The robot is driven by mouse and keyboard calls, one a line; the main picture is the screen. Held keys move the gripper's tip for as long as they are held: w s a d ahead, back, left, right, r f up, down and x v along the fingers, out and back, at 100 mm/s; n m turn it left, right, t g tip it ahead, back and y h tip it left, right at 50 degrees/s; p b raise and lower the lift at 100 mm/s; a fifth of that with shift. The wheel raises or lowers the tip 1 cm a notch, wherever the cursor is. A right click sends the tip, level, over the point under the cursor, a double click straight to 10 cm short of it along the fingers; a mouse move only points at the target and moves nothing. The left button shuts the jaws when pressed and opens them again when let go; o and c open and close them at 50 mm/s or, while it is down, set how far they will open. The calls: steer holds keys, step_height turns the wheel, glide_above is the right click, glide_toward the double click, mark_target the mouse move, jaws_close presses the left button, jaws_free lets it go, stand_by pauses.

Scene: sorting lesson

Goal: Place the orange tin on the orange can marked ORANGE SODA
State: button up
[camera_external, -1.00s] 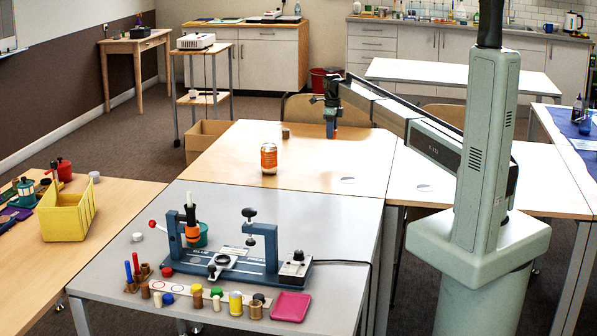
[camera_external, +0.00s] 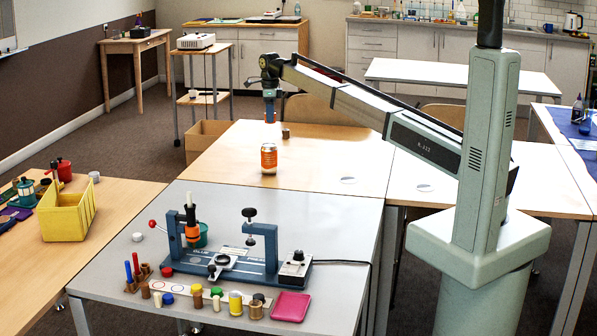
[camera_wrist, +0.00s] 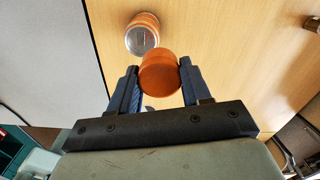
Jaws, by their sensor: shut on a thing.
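The orange can (camera_external: 268,159) with a pale lower band stands upright on the wooden table; its lettering is too small to read. In the wrist view the can (camera_wrist: 142,34) shows its silvery end just beyond my gripper. My gripper (camera_wrist: 160,78) is shut on the orange tin (camera_wrist: 159,72), which sits between its two blue fingers. In the external view my gripper (camera_external: 270,118) hangs in the air above and apparently a little behind the can, with a gap between tin and can. The tin (camera_external: 270,117) is small and partly hidden by the fingers there.
A small brown cylinder (camera_external: 285,133) stands on the wooden table (camera_external: 225,160) near the can. The grey table in front holds a blue clamp rig (camera_external: 225,262), several coloured pieces and a pink tray (camera_external: 291,306). The wood around the can is mostly clear.

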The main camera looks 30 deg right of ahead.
mark_target(269, 145)
step_height(269, 145, up, 2)
steer(key=s+a, duration=0.2)
steer(key=s, duration=0.1)
steer(key=shift+w+a+f, duration=0.1)
steer(key=shift+f, duration=2.3)
steer(key=shift+w+f, duration=0.1)
steer(key=shift+f, duration=2.3)
steer(key=shift+f, duration=0.15)
steer(key=o, duration=1.1)
steer(key=shift+c, duration=0.2)
step_height(269, 145, up, 12)
steer(key=shift+r, duration=0.2)
